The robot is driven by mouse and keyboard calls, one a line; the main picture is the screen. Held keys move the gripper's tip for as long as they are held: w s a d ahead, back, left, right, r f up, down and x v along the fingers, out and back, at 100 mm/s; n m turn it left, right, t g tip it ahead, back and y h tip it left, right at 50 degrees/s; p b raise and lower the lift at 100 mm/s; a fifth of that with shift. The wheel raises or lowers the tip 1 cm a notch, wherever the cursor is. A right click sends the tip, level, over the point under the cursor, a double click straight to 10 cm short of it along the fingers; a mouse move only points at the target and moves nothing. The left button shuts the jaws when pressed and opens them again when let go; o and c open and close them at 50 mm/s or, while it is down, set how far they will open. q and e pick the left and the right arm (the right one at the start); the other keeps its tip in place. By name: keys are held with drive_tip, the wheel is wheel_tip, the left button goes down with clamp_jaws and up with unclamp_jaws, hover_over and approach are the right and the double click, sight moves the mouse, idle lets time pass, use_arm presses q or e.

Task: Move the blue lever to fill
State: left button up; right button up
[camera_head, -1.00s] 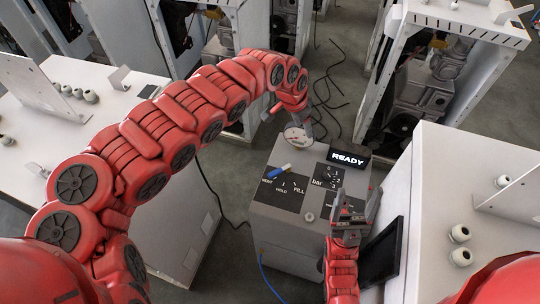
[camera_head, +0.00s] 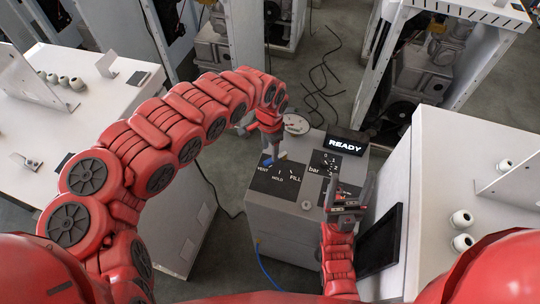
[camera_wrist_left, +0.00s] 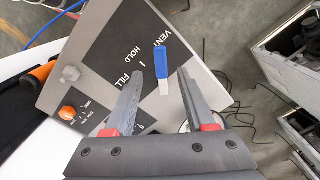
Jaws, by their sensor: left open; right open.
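The blue lever (camera_wrist_left: 161,62) shows in the left wrist view, with a blue handle and a white end, on a dark label marked VENT, HOLD and FILL. Its blue end lies by VENT. In the head view the lever (camera_head: 268,160) is partly hidden by my left gripper (camera_head: 271,151). In the left wrist view that gripper (camera_wrist_left: 160,73) is open, and the lever appears between and ahead of its fingers, with no clear contact. My right gripper (camera_head: 350,190) is open and empty, over the front right of the grey dispenser box (camera_head: 275,222).
A READY display (camera_head: 345,146), a bar dial (camera_head: 328,162) and a round gauge (camera_head: 296,124) are on the box. A dark screen (camera_head: 380,242) and a white cabinet (camera_head: 440,240) stand close on the right. A white table (camera_head: 105,90) is at left.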

sight(270, 160)
use_arm(q)
wheel_tip(270, 160, down, 5)
drive_tip(key=shift+p, duration=0.3)
drive_tip(key=shift+w, duration=0.1)
clamp_jaws()
idle(1.3)
